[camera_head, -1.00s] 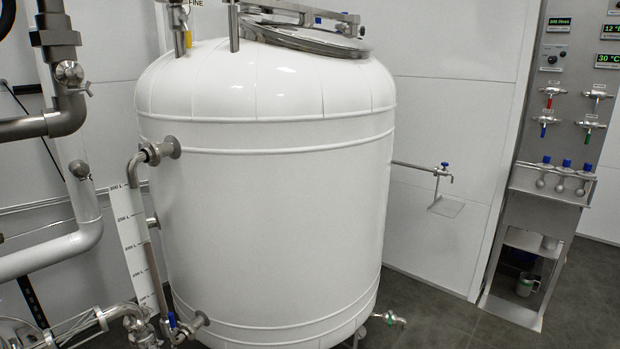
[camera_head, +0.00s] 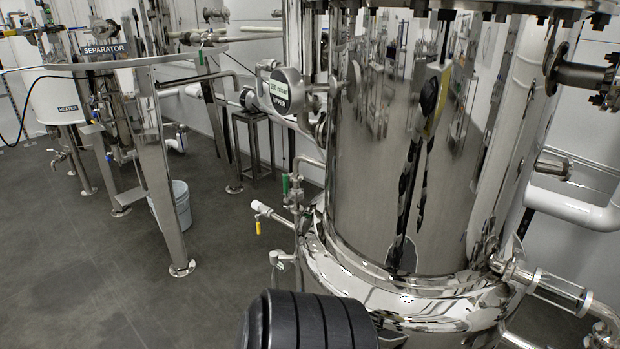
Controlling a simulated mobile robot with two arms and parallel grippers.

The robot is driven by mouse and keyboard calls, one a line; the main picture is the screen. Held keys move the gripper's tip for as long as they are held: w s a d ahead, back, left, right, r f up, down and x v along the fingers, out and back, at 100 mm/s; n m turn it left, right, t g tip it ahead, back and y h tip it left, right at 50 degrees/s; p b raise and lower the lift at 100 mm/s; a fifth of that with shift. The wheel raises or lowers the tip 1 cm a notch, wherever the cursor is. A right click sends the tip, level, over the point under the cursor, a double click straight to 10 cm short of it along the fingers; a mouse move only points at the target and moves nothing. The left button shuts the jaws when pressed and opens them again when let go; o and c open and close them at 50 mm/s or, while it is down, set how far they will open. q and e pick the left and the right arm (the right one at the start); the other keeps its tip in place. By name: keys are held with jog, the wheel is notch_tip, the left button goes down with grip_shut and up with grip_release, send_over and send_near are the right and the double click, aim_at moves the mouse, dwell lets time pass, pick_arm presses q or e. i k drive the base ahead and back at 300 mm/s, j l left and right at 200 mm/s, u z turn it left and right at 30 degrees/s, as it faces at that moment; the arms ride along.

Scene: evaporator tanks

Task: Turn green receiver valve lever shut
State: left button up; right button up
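A small upright green handle (camera_head: 286,184) sits on the thin pipework at the left side of a large polished steel tank (camera_head: 400,150). It is small in the head view, and I cannot tell whether it is the receiver valve's lever or how the valve is set. No receiver label is readable. Neither of my grippers is in view, and nothing touches the green handle. A black ribbed part (camera_head: 312,322), apparently of my own arm, shows at the bottom centre.
A valve with a yellow lever (camera_head: 258,227) sticks out left of the tank near its base. A frame labelled separator (camera_head: 104,49), a white heater vessel (camera_head: 58,98) and a bucket (camera_head: 178,204) stand to the left. Grey floor (camera_head: 90,275) is free at the lower left.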

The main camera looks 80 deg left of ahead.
aim_at(285, 177)
jog(key=u, duration=2.9)
jog(key=i+j+z, duration=0.1)
jog(key=i+j, duration=0.4)
jog(key=i+j+z, duration=0.15)
jog(key=i+j, duration=0.35)
jog(key=j, duration=0.1)
